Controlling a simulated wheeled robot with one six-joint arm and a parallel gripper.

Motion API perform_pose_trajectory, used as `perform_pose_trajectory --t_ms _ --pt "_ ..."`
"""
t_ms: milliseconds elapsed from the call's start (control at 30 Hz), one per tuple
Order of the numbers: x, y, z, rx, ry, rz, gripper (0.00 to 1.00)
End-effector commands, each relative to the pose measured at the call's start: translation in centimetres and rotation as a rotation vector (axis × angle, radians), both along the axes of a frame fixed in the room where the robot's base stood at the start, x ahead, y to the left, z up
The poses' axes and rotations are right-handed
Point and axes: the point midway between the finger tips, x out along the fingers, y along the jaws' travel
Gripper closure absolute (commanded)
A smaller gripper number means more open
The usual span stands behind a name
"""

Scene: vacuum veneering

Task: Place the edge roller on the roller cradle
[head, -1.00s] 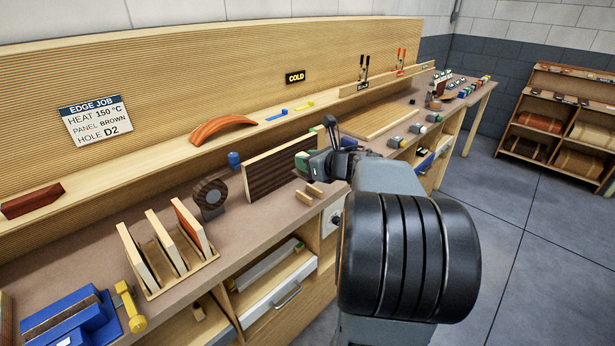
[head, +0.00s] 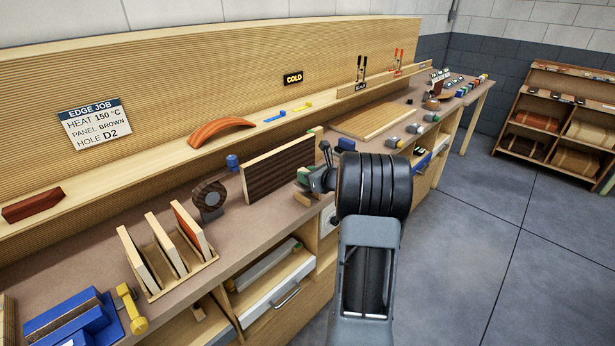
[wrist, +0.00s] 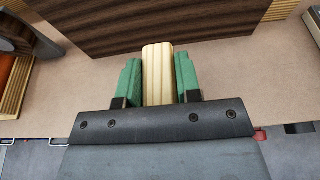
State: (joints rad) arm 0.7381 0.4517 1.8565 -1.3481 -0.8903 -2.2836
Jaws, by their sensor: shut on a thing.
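My gripper (wrist: 158,82) is low over the front part of the bench, before the dark striped panel. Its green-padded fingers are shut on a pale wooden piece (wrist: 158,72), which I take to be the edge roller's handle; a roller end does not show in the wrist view. In the head view my gripper (head: 304,180) is seen partly from behind, and a pale wooden block (head: 302,198) shows just below it at the bench edge. I cannot tell whether that block is part of the held piece. I cannot identify the roller cradle with certainty.
The dark striped panel (head: 283,163) stands close beyond my gripper. A dark round reel (head: 209,197) stands left of it, then a rack (head: 185,268) of upright panels. A blue fixture (head: 75,322) and a yellow dumbbell-shaped piece (head: 130,310) are at the near left. An open drawer (head: 270,285) juts out below.

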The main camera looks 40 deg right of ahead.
Motion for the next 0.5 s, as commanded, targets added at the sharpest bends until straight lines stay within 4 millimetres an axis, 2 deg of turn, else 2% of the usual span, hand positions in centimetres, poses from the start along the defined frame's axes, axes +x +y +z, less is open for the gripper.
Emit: perform_pose_trajectory --t_ms 500 --pt "-0.01 0.01 -0.86 -0.001 -0.002 -0.001 0.98"
